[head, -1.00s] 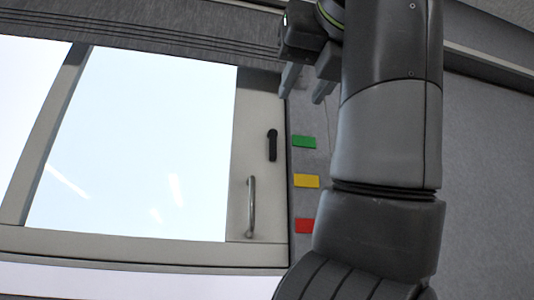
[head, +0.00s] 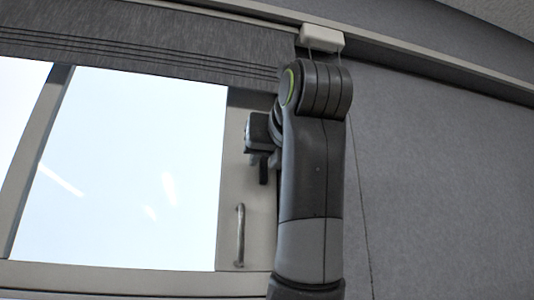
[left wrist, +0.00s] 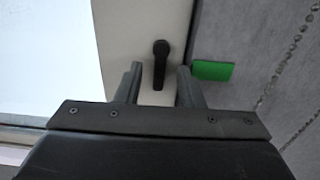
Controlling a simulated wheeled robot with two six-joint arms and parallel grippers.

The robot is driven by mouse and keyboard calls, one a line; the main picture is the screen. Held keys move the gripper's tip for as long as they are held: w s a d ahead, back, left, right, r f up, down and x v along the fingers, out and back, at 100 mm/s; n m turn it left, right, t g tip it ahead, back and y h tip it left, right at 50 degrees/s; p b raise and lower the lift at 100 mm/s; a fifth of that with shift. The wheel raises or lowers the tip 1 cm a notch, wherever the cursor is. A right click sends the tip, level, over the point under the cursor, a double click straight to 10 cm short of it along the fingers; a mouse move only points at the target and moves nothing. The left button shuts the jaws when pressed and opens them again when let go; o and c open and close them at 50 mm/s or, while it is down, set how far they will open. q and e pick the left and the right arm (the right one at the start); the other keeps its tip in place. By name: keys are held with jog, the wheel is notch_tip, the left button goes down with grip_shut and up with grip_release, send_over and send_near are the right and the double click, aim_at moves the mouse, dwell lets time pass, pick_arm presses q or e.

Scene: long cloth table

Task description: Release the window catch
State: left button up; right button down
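The window catch is a small black handle on the light window frame. In the left wrist view the catch (left wrist: 160,66) points down, its knob at the top. My left gripper (left wrist: 160,72) is open, one finger on each side of the catch, with gaps on both sides. I cannot tell how far the fingertips are from the frame. In the head view the gripper (head: 262,157) is over the catch, and only the catch's dark lower end (head: 264,175) shows below it. My right gripper is in neither current view.
A metal pull handle (head: 240,235) is on the frame below the catch. A green tag (left wrist: 212,70) is on the grey wall close to the right finger. A bead chain (left wrist: 290,50) hangs further right. A white blind bracket (head: 322,38) is above my arm.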

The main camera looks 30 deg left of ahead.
pick_arm(q)
jog(key=shift+x, duration=0.85)
pick_arm(e)
jog(key=shift+s+d+r, duration=0.2)
jog(key=shift+d+r, duration=0.05)
jog(key=shift+d, duration=0.05)
pick_arm(q)
jog(key=shift+d, duration=0.1)
jog(key=shift+c, duration=0.4)
pick_arm(e)
jog(key=shift+s+d, duration=0.1)
pick_arm(q)
grip_shut()
